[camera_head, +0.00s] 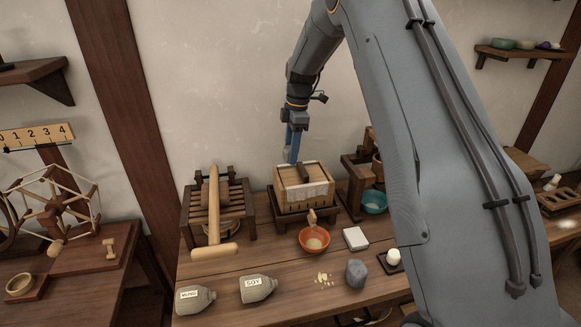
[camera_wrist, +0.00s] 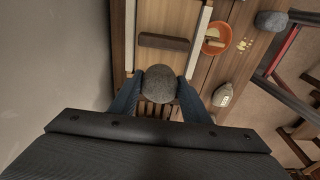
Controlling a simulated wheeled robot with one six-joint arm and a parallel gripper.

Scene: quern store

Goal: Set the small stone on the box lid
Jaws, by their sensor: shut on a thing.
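The small stone (camera_wrist: 160,82) is dark grey and rounded. In the wrist view it sits between the two blue fingers of my gripper (camera_wrist: 158,92), which is shut on it. In the head view my gripper (camera_head: 291,158) points down at the box's back left; the stone cannot be made out there.
A slatted wooden press (camera_head: 198,205) stands left of the box. In front are an orange bowl (camera_head: 314,246), a white block (camera_head: 356,238), a larger grey stone (camera_head: 356,273) and two grey bottles, one marked SOY (camera_head: 257,289). The wall is close behind.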

